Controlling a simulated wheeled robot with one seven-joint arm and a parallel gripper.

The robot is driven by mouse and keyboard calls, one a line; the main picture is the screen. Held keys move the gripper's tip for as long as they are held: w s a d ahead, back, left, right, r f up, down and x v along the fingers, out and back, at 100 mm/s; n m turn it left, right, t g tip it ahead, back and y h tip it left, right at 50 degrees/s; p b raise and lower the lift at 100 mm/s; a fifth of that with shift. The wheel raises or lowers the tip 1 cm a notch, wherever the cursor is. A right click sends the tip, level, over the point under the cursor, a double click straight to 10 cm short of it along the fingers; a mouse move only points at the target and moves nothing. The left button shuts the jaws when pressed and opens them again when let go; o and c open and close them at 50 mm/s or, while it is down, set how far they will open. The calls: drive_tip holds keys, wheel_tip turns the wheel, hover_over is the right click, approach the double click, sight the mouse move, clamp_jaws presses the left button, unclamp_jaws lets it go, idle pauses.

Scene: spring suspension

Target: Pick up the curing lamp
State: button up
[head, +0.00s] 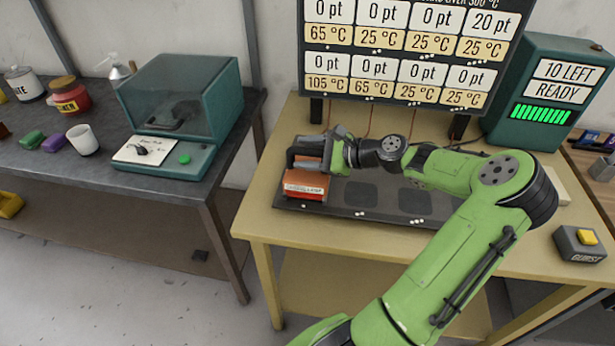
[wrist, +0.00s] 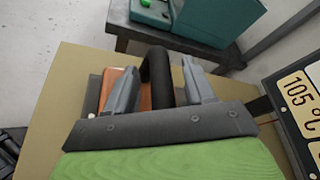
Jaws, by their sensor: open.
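The curing lamp (head: 305,186) is an orange-red box with a label on its front. It sits at the left end of the dark pad on the yellow bench. In the wrist view its orange body (wrist: 128,82) is partly hidden behind a finger, and its thick black handle (wrist: 158,75) rises between the two fingers. My gripper (head: 312,150) is at the top of the lamp, reaching in from the right. The wrist view shows my gripper (wrist: 160,88) open, with its fingers apart on either side of the handle. Whether either finger touches it is unclear.
The dark pad (head: 340,212) has several marked squares. A display board (head: 405,50) stands behind it. A teal machine (head: 548,95) and a yellow-button box (head: 580,243) are at the right. A dark side table (head: 60,170) holds a clear-lidded teal device (head: 185,100) and several small containers.

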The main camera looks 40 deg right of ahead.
clamp_jaws()
idle(0.3)
idle(1.1)
